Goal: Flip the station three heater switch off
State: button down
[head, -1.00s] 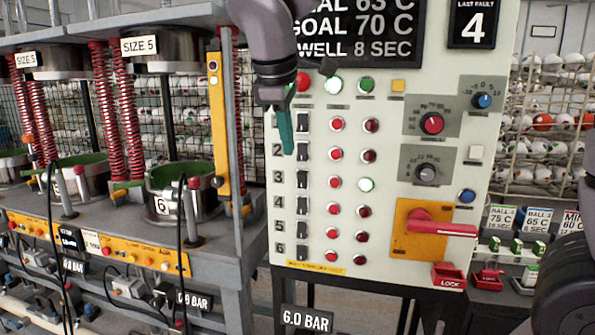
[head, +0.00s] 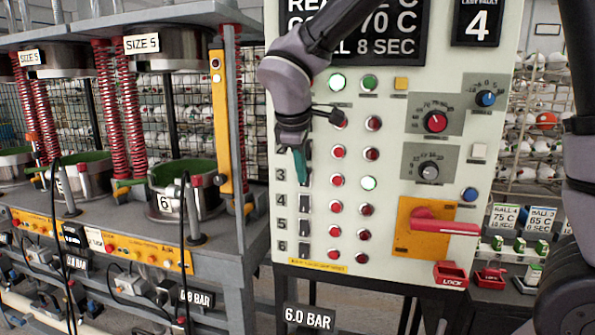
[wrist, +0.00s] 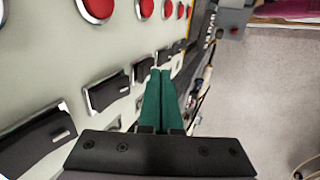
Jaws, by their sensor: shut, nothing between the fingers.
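The control panel (head: 390,215) has a column of dark rocker switches beside the station numbers. The station three switch (head: 307,178) is beside the number 3 (head: 280,175), partly hidden by my gripper's fingers. In its row, the left lamp (head: 337,181) is red and the right lamp (head: 369,183) glows whitish green. My gripper (head: 302,182) is shut and empty, its green fingers pointing down at that row. In the wrist view the shut fingers (wrist: 160,74) lie close beside the switch column; I cannot tell whether they touch a switch.
Switches for stations four (head: 305,202), five (head: 304,226) and six (head: 304,249) are below. A red lever (head: 445,227) on an orange plate juts from the panel at right. The press bench with pots (head: 178,203) stands at left.

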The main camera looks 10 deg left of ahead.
jog(key=shift+w, duration=0.25)
jog(key=shift+w+d+r, duration=0.15)
jog(key=shift+w, duration=0.15)
jog(key=shift+r, duration=0.15)
jog(key=shift+r, duration=0.65)
